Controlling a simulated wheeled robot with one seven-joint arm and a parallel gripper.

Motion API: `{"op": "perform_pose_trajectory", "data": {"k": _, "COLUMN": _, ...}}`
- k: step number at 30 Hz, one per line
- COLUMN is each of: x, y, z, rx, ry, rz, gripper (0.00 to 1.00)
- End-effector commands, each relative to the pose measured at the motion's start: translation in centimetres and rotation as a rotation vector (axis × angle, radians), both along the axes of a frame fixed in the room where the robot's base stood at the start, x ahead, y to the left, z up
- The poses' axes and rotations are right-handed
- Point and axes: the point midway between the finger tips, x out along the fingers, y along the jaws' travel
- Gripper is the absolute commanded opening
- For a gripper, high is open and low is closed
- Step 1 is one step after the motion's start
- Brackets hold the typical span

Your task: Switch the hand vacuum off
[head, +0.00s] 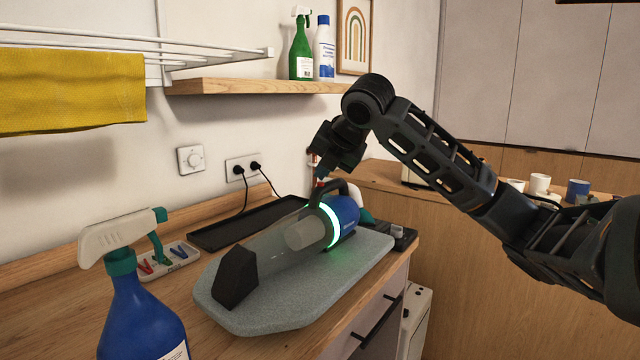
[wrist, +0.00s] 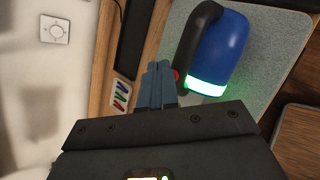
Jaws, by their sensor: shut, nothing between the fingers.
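The hand vacuum (head: 345,214) lies on a grey speckled board on the counter. It has a blue body, a clear nose with a dark tip and a black handle on top. A green ring on it is lit. A small red button (head: 320,184) shows at the front of the handle. My gripper (head: 321,172) is shut and empty, pointing down just above the button. In the wrist view the closed fingers (wrist: 158,84) are beside the red button (wrist: 176,75), with the blue body (wrist: 222,50) to the right. I cannot tell whether the fingertips touch the button.
A blue spray bottle (head: 140,310) stands at the front left. A small tray with coloured clips (head: 168,262) and a long dark tray (head: 240,224) lie behind the board (head: 285,312). A wall shelf (head: 230,86) holds bottles above.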

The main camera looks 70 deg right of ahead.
Motion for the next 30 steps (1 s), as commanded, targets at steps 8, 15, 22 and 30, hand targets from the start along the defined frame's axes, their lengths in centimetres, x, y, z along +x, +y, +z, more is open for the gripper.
{"op": "perform_pose_trajectory", "data": {"k": 8, "x": 0.0, "y": 0.0, "z": -0.2, "rx": 0.000, "ry": 0.000, "rz": 0.000, "gripper": 0.00}}
{"op": "perform_pose_trajectory", "data": {"k": 15, "x": 0.0, "y": 0.0, "z": -0.2, "rx": 0.000, "ry": 0.000, "rz": 0.000, "gripper": 0.00}}
{"op": "perform_pose_trajectory", "data": {"k": 22, "x": 0.0, "y": 0.0, "z": 0.7, "rx": -0.001, "ry": 0.000, "rz": 0.001, "gripper": 0.00}}
{"op": "perform_pose_trajectory", "data": {"k": 30, "x": 0.0, "y": 0.0, "z": 0.9, "rx": -0.001, "ry": 0.000, "rz": 0.001, "gripper": 0.00}}
